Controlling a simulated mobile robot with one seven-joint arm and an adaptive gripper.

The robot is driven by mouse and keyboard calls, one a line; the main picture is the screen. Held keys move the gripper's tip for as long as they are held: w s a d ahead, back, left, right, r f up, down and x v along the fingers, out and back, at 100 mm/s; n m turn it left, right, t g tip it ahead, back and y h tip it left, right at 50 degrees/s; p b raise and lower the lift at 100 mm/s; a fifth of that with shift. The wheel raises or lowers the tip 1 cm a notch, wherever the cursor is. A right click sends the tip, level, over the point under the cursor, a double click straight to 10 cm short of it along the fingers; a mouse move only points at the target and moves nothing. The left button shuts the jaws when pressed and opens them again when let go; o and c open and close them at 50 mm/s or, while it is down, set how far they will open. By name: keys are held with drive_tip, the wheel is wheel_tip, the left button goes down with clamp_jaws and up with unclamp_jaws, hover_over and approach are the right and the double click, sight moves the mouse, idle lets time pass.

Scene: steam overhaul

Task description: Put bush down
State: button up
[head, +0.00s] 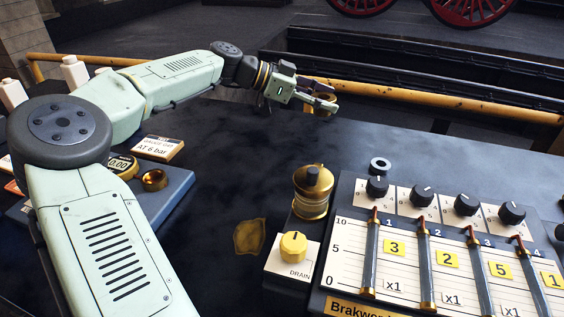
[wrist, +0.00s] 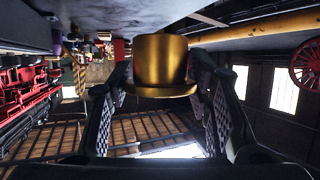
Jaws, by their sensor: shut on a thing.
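The bush is a brass, cup-shaped piece with a flared rim, held between the fingers in the wrist view (wrist: 162,62). My gripper (head: 322,98) is shut on it in the head view, out over the far edge of the dark bench (head: 215,245). The bush shows there only as a small brass patch (head: 325,87), partly hidden by the fingers. In the wrist view my gripper (wrist: 160,90) has one textured pad on each side of the bush. I cannot tell the height above the bench.
A panel (head: 440,255) with several sliders and knobs fills the right. A yellow rail (head: 430,98) runs behind. The bench middle is mostly clear.

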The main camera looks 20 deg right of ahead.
drive_tip(key=w+a+f, duration=0.1)
drive_tip(key=w+a, duration=0.1)
drive_tip(key=a, duration=0.4)
hover_over(293, 153)
wheel_tip(293, 153, down, 5)
drive_tip(key=shift+w+d+f+p, duration=0.1)
drive_tip(key=shift+f+p, duration=0.05)
drive_tip(key=shift+p, duration=0.15)
drive_tip(key=shift+f+p, duration=0.45)
drive_tip(key=shift+f, duration=1.95)
drive_tip(key=shift+f, duration=0.15)
drive_tip(key=o, duration=1.5)
drive_tip(key=b+v, duration=0.3)
drive_tip(key=v, duration=0.9)
